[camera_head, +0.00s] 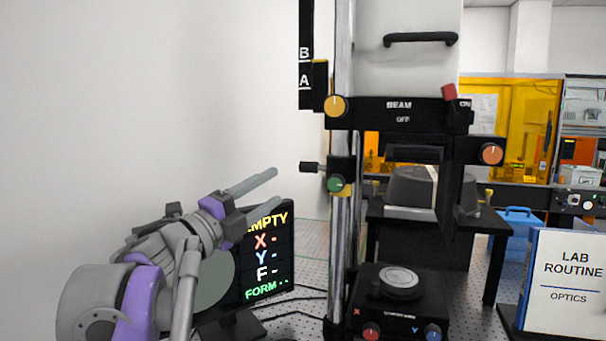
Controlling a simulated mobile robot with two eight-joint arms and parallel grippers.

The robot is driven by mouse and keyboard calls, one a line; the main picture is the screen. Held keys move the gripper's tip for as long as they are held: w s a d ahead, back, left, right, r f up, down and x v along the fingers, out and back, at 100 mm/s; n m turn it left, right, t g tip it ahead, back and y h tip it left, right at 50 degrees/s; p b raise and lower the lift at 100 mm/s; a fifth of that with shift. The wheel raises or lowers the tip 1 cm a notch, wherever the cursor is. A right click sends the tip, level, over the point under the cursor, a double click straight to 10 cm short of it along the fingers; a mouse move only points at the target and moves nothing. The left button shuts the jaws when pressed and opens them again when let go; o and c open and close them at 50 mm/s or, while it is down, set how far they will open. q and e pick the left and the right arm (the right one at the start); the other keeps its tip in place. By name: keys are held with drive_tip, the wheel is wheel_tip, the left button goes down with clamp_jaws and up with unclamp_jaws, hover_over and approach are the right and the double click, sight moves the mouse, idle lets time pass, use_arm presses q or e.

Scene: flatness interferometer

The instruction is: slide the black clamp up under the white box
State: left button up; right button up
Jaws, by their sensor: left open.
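The black clamp (341,165) sits around the silver column (340,240), with a green knob (336,184) on its front and a black handle (310,167) sticking out to its left. A stretch of bare column shows between the bracket and the clamp. My left gripper (273,189) is open and empty, to the left of the clamp and slightly lower in the picture, apart from the handle. My right gripper is out of view.
A dark screen (268,245) stands behind my left arm. A black stage (400,310) with a round disc is at the column's foot. A yellow knob (335,106) is on the upper bracket. A LAB ROUTINE sign (568,285) stands at right.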

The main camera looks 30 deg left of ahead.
sight(305, 169)
use_arm(q)
drive_tip(key=shift+m+h, duration=0.3)
drive_tip(key=shift+h, duration=0.1)
drive_tip(key=x, duration=1.1)
drive_tip(key=shift+d+p, duration=0.3)
drive_tip(key=shift+d, duration=0.05)
drive_tip(key=shift+s, duration=0.1)
drive_tip(key=shift+c, duration=0.3)
clamp_jaws()
